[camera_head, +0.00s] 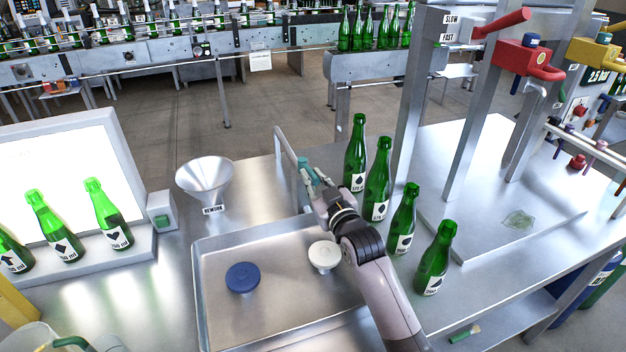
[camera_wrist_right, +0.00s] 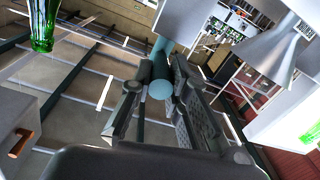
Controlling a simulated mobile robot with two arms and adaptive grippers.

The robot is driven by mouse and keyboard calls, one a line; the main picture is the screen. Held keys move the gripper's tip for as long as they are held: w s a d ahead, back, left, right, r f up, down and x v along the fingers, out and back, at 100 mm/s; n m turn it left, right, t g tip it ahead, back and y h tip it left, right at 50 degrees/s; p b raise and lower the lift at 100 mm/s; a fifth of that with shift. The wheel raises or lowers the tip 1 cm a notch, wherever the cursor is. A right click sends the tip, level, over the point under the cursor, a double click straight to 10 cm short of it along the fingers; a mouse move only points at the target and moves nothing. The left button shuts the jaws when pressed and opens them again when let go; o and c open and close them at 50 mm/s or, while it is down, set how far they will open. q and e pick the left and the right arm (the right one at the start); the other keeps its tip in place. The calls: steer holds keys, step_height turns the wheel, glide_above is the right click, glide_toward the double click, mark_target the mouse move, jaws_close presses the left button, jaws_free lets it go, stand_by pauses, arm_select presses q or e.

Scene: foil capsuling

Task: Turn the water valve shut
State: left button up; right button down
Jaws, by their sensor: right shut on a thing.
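In the right wrist view the teal handle (camera_wrist_right: 160,84) lies between the two dark fingers of my right gripper (camera_wrist_right: 162,95). The fingers hide part of it, and I cannot tell how far it is turned. My left gripper is not in view.
Several green bottles (camera_head: 377,180) stand close to the right of my arm. A steel funnel (camera_head: 205,180) marked REWORK stands left of the pipe. A lit panel (camera_head: 70,150) is farther left.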

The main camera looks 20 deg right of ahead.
steer(key=shift+d+n+y, duration=0.35)
steer(key=shift+n+y, duration=0.15)
steer(key=shift+y, duration=0.3)
steer(key=shift+w+d+r+n+g+y+b, duration=0.1)
steer(key=shift+d+n+g+y+b, duration=0.15)
steer(key=shift+y+b, duration=0.2)
steer(key=shift+w+d+n+g+y+b, duration=0.15)
steer(key=shift+n+y+b, duration=0.2)
steer(key=shift+y, duration=0.2)
steer(key=shift+s, duration=0.1)
steer(key=c, duration=1.5)
jaws_free()
steer(key=shift+a, duration=0.1)
steer(key=v, duration=1.2)
steer(key=shift+c, duration=0.2)
